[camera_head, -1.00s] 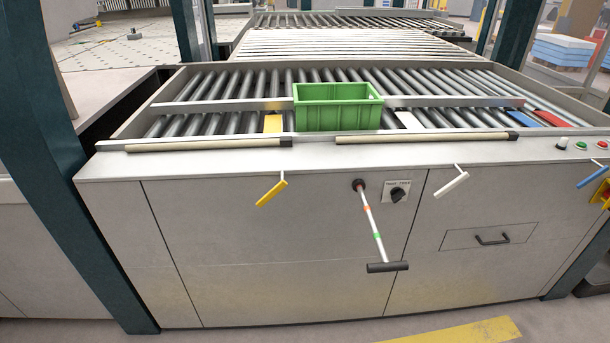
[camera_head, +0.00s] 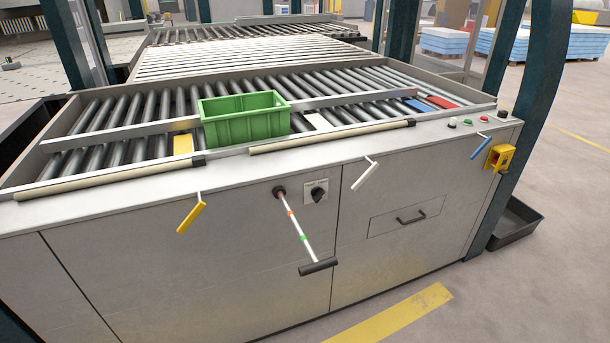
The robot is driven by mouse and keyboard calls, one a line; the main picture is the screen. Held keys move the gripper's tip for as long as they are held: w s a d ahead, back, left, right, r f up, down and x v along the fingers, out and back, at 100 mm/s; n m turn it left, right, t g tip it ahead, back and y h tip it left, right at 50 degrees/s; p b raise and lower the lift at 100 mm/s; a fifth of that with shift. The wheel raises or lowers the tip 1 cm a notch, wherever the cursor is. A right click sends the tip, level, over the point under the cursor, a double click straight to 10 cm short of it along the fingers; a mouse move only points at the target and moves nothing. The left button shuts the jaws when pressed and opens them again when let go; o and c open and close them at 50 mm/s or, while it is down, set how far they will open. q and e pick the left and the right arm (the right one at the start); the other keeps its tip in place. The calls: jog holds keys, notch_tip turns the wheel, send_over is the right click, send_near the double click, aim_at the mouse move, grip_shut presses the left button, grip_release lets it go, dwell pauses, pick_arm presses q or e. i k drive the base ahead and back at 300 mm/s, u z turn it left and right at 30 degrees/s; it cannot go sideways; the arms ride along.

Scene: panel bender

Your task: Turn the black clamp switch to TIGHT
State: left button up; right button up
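The black clamp switch (camera_head: 317,194) is a small rotary knob on a light square plate (camera_head: 310,187) on the front panel of the grey machine (camera_head: 240,250). The lettering on the plate is too small to read, so I cannot tell which position the knob points to. Just left of it, a rod with red and green bands (camera_head: 296,225) sticks out from a dark round mount and ends in a black crossbar handle (camera_head: 318,267). Neither of my grippers is in view.
A yellow lever (camera_head: 191,216), a white lever (camera_head: 366,173) and a blue lever (camera_head: 479,148) hang along the front edge. A green crate (camera_head: 245,120) stands on the rollers. A black tray (camera_head: 515,222) lies on the floor at right. The floor in front is clear.

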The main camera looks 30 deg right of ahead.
aim_at(318, 193)
jog(key=k, duration=0.5)
jog(key=z, duration=1.05)
jog(key=i, duration=0.85)
jog(key=u, duration=0.55)
